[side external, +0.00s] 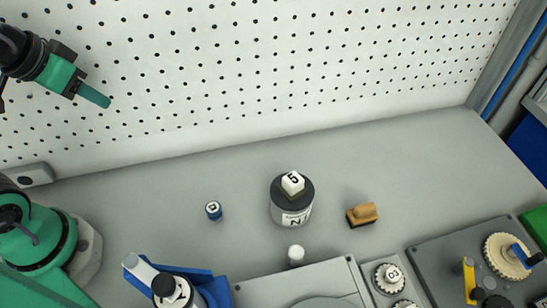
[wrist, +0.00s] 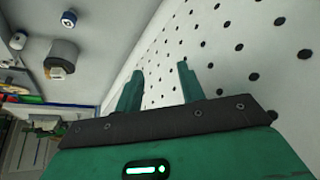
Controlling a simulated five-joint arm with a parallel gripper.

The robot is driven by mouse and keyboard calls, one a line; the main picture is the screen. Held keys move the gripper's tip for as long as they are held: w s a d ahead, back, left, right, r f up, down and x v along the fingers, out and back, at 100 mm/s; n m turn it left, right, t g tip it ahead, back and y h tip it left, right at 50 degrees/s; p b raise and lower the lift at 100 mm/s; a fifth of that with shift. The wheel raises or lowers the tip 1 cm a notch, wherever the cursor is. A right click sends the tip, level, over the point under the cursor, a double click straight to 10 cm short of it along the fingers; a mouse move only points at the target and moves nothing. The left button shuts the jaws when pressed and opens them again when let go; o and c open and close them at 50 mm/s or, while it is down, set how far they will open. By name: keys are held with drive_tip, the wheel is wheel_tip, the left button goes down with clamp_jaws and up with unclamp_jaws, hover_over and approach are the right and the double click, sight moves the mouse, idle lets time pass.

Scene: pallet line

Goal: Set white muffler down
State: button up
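My gripper (side external: 104,100) is high at the upper left, in front of the pegboard and well away from the canister. In the wrist view its two green fingers (wrist: 161,70) stand apart with nothing between them.
A white-topped peg (side external: 296,255) and grey plates with gears (side external: 390,277) are in front. A blue holder (side external: 210,286) is front left. The bench behind is clear.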

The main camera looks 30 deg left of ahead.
drive_tip(key=w+d+r+m+g+h, duration=0.1)
drive_tip(key=w+d+m+g, duration=0.2)
drive_tip(key=w+d+m, duration=0.5)
drive_tip(key=m+g+y, duration=0.3)
drive_tip(key=m+g, duration=0.1)
drive_tip(key=m, duration=0.8)
hover_over(299, 249)
drive_tip(key=d, duration=0.1)
drive_tip(key=w+d+x, duration=0.1)
drive_tip(key=x, duration=0.7)
drive_tip(key=w+d+f+x, duration=0.1)
drive_tip(key=d+x, duration=0.1)
drive_tip(key=x, duration=0.5)
drive_tip(key=shift+w+x, duration=0.15)
drive_tip(key=shift+x, duration=0.5)
drive_tip(key=shift+w+x, duration=0.15)
drive_tip(key=shift+x, duration=0.5)
drive_tip(key=shift+a+f, duration=0.1)
drive_tip(key=shift+f, duration=0.05)
